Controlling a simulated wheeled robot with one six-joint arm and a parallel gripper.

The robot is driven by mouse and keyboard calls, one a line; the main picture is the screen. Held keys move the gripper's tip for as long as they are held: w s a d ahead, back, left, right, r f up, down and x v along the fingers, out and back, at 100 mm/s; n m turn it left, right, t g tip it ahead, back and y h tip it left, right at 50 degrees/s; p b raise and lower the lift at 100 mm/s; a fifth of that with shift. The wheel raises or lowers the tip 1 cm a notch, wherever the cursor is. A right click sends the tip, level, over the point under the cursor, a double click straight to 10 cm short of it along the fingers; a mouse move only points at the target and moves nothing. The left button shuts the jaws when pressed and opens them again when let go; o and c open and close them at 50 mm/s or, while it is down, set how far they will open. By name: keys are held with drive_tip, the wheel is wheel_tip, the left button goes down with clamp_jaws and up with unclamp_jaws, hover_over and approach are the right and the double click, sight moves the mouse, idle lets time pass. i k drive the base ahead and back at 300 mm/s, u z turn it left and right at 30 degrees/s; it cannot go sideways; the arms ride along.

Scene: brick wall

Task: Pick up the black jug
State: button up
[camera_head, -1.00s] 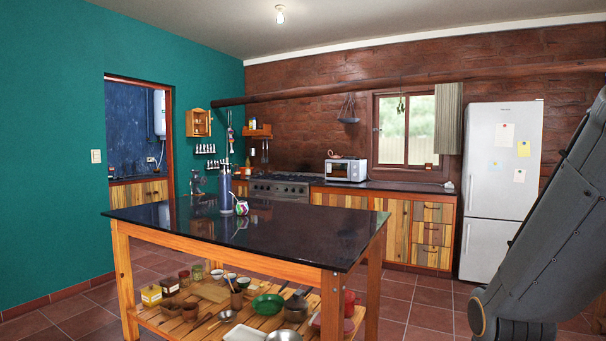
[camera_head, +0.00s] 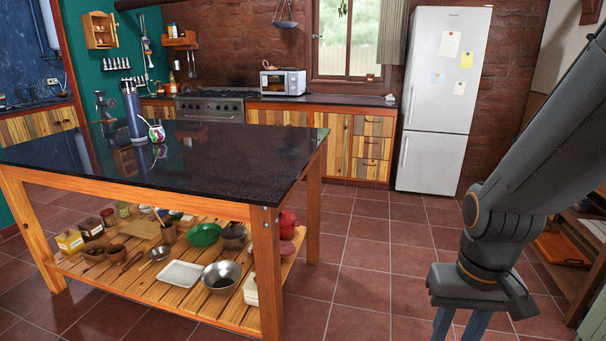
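I cannot make out a black jug for certain in this view. A tall dark blue flask (camera_head: 134,113) stands upright on the black-topped table (camera_head: 230,152), with a small colourful cup (camera_head: 157,133) beside it. My gripper (camera_head: 459,326) hangs at the lower right, over the tiled floor and well right of the table. Its two fingers are parted, with nothing seen between them. Their tips are cut off by the bottom edge.
The table's lower shelf (camera_head: 180,309) holds a green bowl (camera_head: 204,234), a metal bowl (camera_head: 221,275), a white tray (camera_head: 181,274) and several jars. The fridge (camera_head: 440,100) and counter stand behind. A wooden shelf unit (camera_head: 562,283) is at right. Tiled floor (camera_head: 365,255) is clear between.

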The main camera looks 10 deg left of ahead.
sight(160, 90)
drive_tip(key=i, duration=7)
drive_tip(key=u, duration=2.7)
drive_tip(key=i, duration=3)
